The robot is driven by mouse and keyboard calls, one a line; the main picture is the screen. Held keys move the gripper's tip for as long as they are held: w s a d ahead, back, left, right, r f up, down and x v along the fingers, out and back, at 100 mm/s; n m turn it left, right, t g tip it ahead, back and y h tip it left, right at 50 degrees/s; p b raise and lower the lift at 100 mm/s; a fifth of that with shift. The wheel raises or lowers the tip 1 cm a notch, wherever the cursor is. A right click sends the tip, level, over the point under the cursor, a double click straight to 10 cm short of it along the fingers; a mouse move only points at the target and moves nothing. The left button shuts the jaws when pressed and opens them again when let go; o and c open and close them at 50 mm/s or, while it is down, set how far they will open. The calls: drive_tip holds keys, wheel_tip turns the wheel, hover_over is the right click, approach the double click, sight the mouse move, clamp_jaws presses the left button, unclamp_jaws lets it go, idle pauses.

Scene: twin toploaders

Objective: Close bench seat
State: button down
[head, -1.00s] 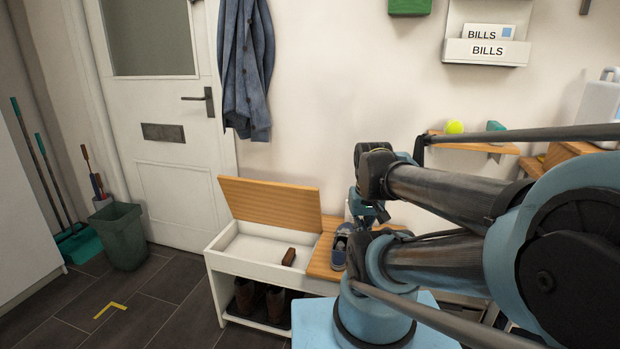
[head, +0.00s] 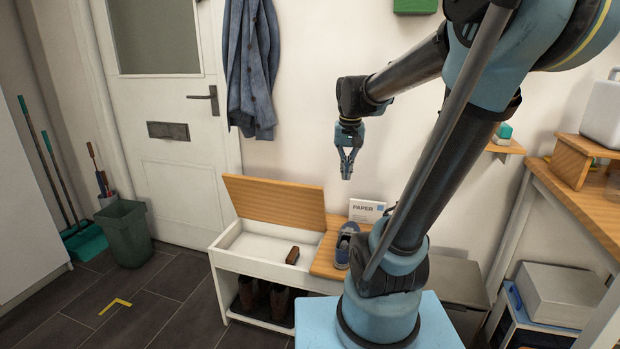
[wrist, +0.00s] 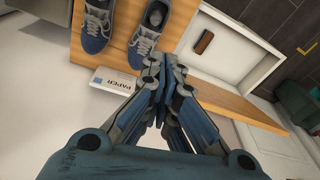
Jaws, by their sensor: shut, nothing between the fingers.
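The white bench (head: 262,243) stands against the wall. Its wooden seat lid (head: 275,203) is raised, leaning back near the wall, and the white compartment under it is open. A small brown object (head: 292,256) lies inside the compartment; it also shows in the wrist view (wrist: 204,42). The lid's edge (wrist: 225,104) shows in the wrist view beside my gripper. My gripper (head: 346,177) is shut and empty, pointing down above the right part of the bench, apart from the lid.
Blue-grey shoes (wrist: 143,50) stand on the fixed wooden top (head: 326,262), with a white PAPER box (head: 366,210) behind them. Boots (head: 278,302) sit below the bench. A green bin (head: 125,233) stands left. A wooden shelf unit (head: 590,200) is at right.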

drive_tip(key=w+a+m, duration=0.1)
drive_tip(key=w+a, duration=0.4)
drive_tip(key=w, duration=0.7)
drive_tip(key=w+a+m, duration=0.1)
drive_tip(key=w+a, duration=0.3)
drive_tip(key=w, duration=0.7)
wheel_tip(320, 180, down, 11)
drive_tip(key=s+a, duration=0.1)
drive_tip(key=s, duration=0.1)
drive_tip(key=shift+s+g, duration=0.3)
drive_tip(key=shift+g, duration=0.1)
